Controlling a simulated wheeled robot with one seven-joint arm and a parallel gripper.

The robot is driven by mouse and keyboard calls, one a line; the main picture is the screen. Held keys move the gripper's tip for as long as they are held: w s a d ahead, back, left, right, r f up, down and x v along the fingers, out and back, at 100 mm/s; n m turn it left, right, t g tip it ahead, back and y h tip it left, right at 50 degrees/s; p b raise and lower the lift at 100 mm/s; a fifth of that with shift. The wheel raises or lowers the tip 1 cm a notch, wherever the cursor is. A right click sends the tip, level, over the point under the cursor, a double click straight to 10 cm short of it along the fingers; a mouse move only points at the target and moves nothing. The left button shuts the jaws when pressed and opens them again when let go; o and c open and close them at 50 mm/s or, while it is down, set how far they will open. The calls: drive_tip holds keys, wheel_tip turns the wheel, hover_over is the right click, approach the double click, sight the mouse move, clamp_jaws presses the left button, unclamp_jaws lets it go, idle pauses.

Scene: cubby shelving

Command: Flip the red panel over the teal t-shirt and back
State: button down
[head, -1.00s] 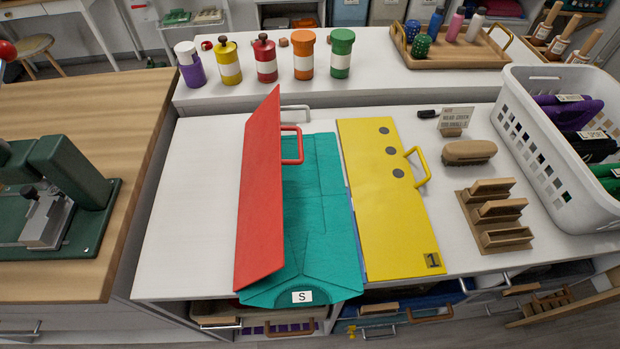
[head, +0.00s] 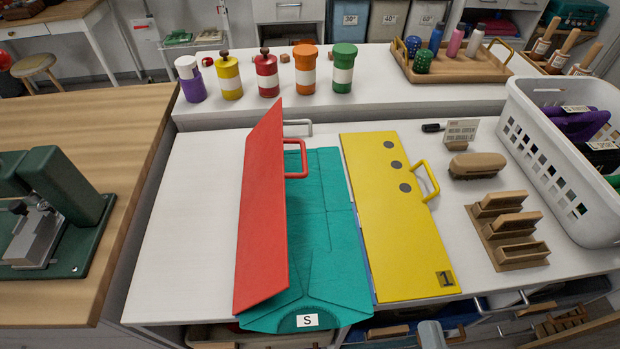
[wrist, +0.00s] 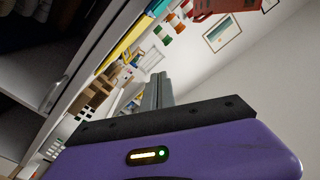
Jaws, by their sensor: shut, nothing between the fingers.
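The red panel (head: 262,220) stands raised and tilted in the head view, along the left side of the teal t-shirt (head: 325,235). Its red handle (head: 303,158) points right, over the shirt. The t-shirt lies flat with an S label at its front edge; its left part is hidden behind the panel. The yellow panel (head: 400,220), marked 1, lies to the right of the shirt with its handle up. My gripper (wrist: 159,90) shows in the wrist view with its grey fingers together and empty, apart from the red panel.
The white counter is bare left of the red panel. Several lidded jars (head: 267,76) and a wooden tray (head: 490,72) stand behind. A brush (head: 477,164), a wooden rack (head: 508,232) and a white basket (head: 528,120) are at right. A green press (head: 60,195) stands on the left bench.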

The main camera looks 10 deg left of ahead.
drive_tip(key=w+a+m+y, duration=0.1)
drive_tip(key=w+a+m, duration=0.1)
drive_tip(key=a+m, duration=0.1)
drive_tip(key=w+a+m+y+b, duration=0.1)
drive_tip(key=w+a+m, duration=0.2)
drive_tip(key=a+m, duration=0.1)
drive_tip(key=w+a+r+m+y, duration=0.1)
drive_tip(key=w+a+m+y, duration=0.1)
drive_tip(key=w+a+m, duration=0.1)
drive_tip(key=shift+a, duration=0.15)
drive_tip(key=shift+a+f+m+y, duration=0.1)
drive_tip(key=shift+f+m+y, duration=0.05)
drive_tip(key=shift+m, duration=0.4)
drive_tip(key=shift+a+f+m+y, duration=0.1)
drive_tip(key=shift+m+y, duration=0.05)
drive_tip(key=shift+m, duration=0.4)
drive_tip(key=shift+a+f+m+g, duration=0.15)
drive_tip(key=shift+m+g, duration=0.05)
drive_tip(key=shift+m, duration=0.4)
drive_tip(key=shift+a+f+m+g, duration=0.1)
drive_tip(key=shift+f+m+g, duration=0.1)
drive_tip(key=shift+m, duration=0.4)
drive_tip(key=p+x, duration=0.5)
drive_tip(key=x, duration=1.5)
drive_tip(key=shift+d, duration=0.1)
drive_tip(key=shift+r, duration=0.1)
